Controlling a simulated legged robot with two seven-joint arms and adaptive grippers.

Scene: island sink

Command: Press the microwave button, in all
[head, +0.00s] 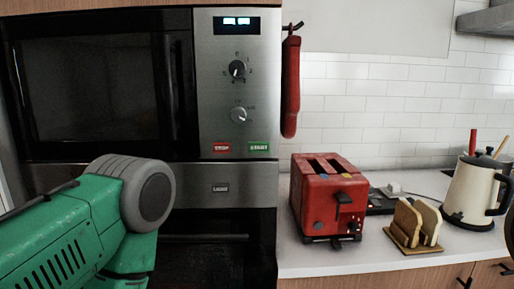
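The microwave (96,82) is built into the cabinet at the left, with a dark door and a steel control panel (219,108) on its right side. The panel has a lit display (237,25), two round knobs, a red STOP button (222,148) and a green START button (259,147) near its bottom edge. The door is shut. A green and grey part of my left arm covers the lower left, in front of the microwave's lower edge. Neither of my grippers shows in the head view.
An oven (215,251) sits below the microwave. On the white counter (300,256) to the right stand a red toaster (327,196), a wooden rack holding toast (419,246) and a cream kettle (474,193). A red mitt (290,88) hangs beside the panel.

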